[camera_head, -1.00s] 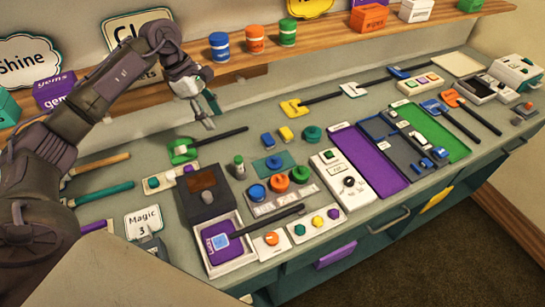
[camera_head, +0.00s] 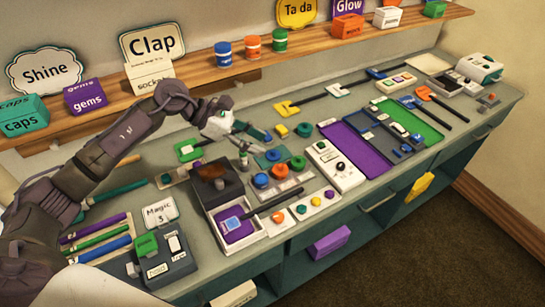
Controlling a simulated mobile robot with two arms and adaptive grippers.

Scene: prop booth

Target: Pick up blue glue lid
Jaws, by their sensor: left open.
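My left gripper (camera_head: 245,140) reaches in from the left, above the worktop and behind the lid row. It is open and apart from the blue lid, with nothing visible held. A small upright stick (camera_head: 243,161) stands just below the fingers, partly overlapped in the picture. My right gripper is not in view.
A dark box with a tray (camera_head: 240,232) stands in front and left of the lids. A white control panel (camera_head: 335,166) is to their right. Behind, a wooden shelf (camera_head: 190,83) bears several jars and boxes. Tools and small blocks crowd the worktop.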

